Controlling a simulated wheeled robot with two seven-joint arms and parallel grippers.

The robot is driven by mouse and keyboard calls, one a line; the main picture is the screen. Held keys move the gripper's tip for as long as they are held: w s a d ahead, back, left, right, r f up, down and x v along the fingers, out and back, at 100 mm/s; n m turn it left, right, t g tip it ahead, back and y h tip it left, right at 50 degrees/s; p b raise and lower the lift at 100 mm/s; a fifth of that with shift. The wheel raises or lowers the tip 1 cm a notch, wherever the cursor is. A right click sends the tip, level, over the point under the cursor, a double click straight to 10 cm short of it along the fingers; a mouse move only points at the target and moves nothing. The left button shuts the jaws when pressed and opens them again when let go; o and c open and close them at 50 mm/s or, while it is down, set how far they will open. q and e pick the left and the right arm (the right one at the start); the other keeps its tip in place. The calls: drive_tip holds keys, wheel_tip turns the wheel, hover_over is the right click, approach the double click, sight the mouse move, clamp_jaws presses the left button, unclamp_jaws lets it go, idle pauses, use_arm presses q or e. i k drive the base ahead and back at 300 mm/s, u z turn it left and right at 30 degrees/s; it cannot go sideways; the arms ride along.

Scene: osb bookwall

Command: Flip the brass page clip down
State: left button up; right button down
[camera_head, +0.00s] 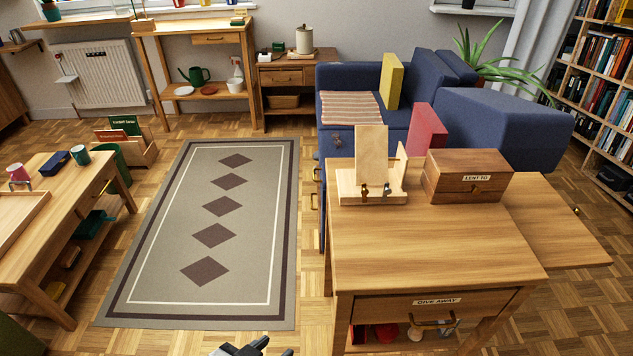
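A light wooden book stand (372,200) stands at the far left corner of the near table, with an upright wooden back board (371,152). Small brass page clip parts (387,189) show at its front ledge, with a darker piece beside them at the left. They are too small to tell exactly how the clip is turned. My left gripper (276,346) is at the bottom edge, left of the table and well apart from the stand. Its dark fingertips look spread with nothing between them; the rest is cut off. My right gripper is out of view.
A wooden box labelled "LENT TO" (468,177) stands right of the book stand. The table top (430,240) in front is clear. A blue sofa (447,105) is behind, and a rug (215,220) covers open floor at the left.

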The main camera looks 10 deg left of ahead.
sight(365, 192)
drive_tip(key=u, duration=1.7)
drive_tip(key=i, duration=1.9)
drive_tip(key=z, duration=2.6)
